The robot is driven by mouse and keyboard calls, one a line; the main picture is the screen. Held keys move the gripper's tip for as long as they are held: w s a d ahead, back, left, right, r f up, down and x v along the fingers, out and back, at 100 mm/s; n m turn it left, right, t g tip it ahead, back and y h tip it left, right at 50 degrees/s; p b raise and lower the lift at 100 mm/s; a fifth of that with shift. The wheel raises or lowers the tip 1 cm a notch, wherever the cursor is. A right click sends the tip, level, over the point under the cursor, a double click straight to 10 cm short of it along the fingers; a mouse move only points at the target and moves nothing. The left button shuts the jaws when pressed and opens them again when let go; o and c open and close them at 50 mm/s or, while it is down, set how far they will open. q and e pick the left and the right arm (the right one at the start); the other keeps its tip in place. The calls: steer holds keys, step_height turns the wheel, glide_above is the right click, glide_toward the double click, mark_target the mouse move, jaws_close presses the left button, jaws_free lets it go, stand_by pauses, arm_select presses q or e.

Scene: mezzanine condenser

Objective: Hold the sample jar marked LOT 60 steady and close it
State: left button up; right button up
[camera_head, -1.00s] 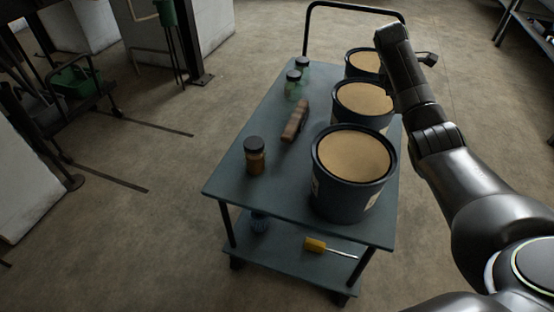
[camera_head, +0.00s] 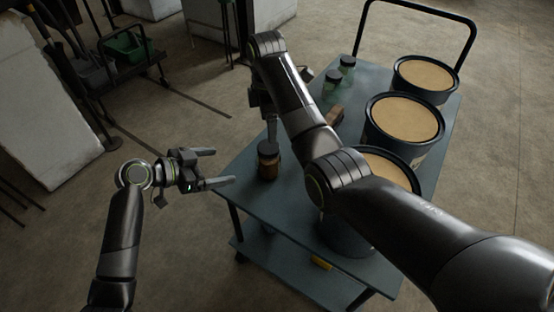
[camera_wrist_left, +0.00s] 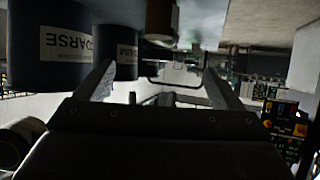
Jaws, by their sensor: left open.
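A brown jar (camera_head: 269,166) with a dark top stands upright near the left edge of the cart top; I cannot read any LOT mark on it. What looks like the same jar (camera_wrist_left: 161,18) is cut off at the top of the left wrist view. Two greenish jars (camera_head: 333,86) (camera_head: 347,66) with dark tops stand farther back. My left gripper (camera_head: 223,167) is open and empty, to the left of the brown jar and apart from it. My right gripper (camera_head: 270,118) points down just above the brown jar; its fingers are partly hidden by my arm, and contact is unclear.
Several dark buckets with tan tops (camera_head: 404,118) line the right side of the cart (camera_head: 237,187); my right arm covers part of the nearest. A brown block (camera_head: 335,116) lies mid-cart. Floor left of the cart is open.

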mark_target(269, 157)
steer(key=shift+a, duration=0.15)
arm_select(q)
steer(key=shift+r, duration=0.2)
steer(key=shift+d, duration=0.1)
steer(key=x, duration=1.7)
steer(key=shift+d+f, duration=0.1)
steer(key=shift+d, duration=0.05)
steer(key=shift+c, duration=0.4)
